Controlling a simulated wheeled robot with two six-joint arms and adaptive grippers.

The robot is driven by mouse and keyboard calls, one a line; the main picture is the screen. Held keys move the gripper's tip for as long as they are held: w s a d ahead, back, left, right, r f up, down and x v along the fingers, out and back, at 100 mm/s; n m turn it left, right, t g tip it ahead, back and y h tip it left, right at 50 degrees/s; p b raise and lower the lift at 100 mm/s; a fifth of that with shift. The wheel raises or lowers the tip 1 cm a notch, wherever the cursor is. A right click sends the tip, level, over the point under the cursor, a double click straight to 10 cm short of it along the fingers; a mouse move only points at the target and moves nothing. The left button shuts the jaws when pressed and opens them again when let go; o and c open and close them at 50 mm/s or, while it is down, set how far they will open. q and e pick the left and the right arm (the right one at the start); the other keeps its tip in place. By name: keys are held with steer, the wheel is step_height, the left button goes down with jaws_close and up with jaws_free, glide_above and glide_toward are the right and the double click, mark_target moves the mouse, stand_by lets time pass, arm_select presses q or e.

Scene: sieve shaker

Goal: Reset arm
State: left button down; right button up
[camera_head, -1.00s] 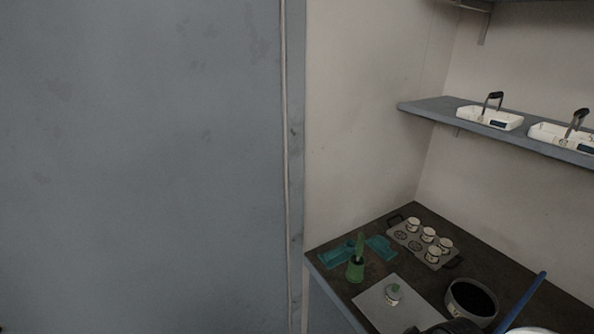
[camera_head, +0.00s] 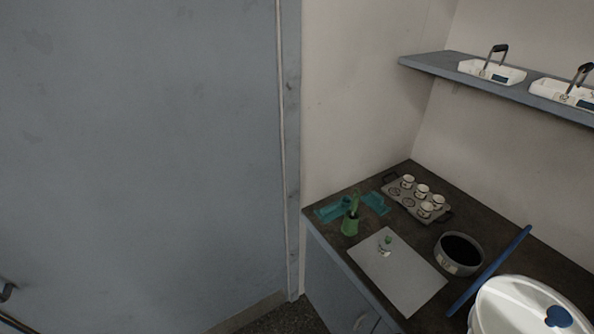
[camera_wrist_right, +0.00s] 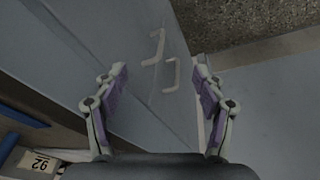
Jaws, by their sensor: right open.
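My right gripper (camera_wrist_right: 160,88) is open and empty in the right wrist view, its purple-padded fingers spread apart. Beyond it are a grey-blue cabinet front (camera_wrist_right: 125,50) and two pale handles (camera_wrist_right: 171,75). The right gripper does not show in the head view. My left gripper is in neither view. On the dark counter (camera_head: 330,230) in the head view lies a light grey mat (camera_head: 405,285) with a small green-topped item (camera_head: 386,245) on it.
The counter also carries a green holder (camera_head: 350,225), teal trays (camera_head: 375,203), a rack of white cups (camera_head: 415,200), a dark round pan (camera_head: 459,252), a blue bar (camera_head: 490,270) and a white lidded container (camera_head: 515,305). A shelf (camera_head: 430,64) holds white baskets (camera_head: 490,72).

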steer(key=s+d+f+g, duration=0.1)
steer(key=s+d+f, duration=0.1)
steer(key=s+f, duration=1.9)
step_height(320, 180, down, 4)
steer(key=shift+s+r+g, duration=0.15)
steer(key=shift+s+g, duration=0.15)
